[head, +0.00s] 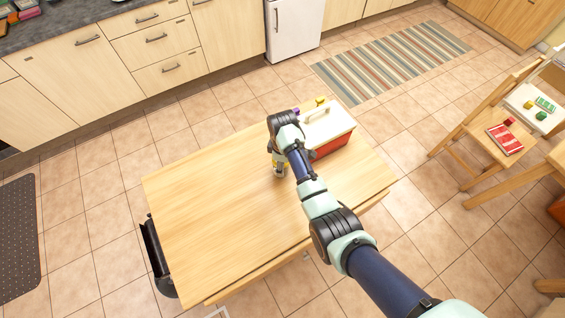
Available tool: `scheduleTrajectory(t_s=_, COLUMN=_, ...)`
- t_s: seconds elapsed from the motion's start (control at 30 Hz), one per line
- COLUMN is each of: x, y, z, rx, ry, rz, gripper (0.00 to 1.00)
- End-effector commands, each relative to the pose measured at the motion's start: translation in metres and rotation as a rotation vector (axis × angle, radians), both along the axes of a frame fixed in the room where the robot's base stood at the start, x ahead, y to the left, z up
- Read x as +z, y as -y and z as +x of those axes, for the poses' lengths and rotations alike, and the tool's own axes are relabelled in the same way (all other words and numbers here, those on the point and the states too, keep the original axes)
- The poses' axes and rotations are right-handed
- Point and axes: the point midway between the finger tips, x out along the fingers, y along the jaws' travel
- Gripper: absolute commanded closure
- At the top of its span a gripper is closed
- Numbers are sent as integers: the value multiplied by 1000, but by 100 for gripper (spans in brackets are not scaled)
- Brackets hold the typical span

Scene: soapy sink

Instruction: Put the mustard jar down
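My wrist and arm cover most of the gripper. The fingers are too small and hidden to tell if they are shut on the jar. I cannot tell if the jar touches the tabletop.
A chair (483,145) with a red item stands at right.

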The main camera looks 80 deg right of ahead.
Motion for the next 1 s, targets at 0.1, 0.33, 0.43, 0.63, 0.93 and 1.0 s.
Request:
scheduleTrajectory(t_s=0.1, x=1, y=0, z=0, rx=0, ry=1, rz=-1, gripper=77)
scheduleTrajectory(t_s=0.33, x=-2, y=0, z=0, rx=0, ry=0, rz=0, gripper=27)
scheduleTrajectory(t_s=0.43, x=-2, y=0, z=0, rx=0, ry=0, rz=0, gripper=12)
scheduleTrajectory(t_s=0.63, x=-2, y=0, z=0, rx=0, ry=0, rz=0, gripper=12)
scheduleTrajectory(t_s=0.93, x=24, y=1, z=1, rx=0, ry=3, rz=-4, gripper=12)
scheduleTrajectory(t_s=1.0, x=41, y=2, z=1, rx=0, ry=4, rz=-5, gripper=12)
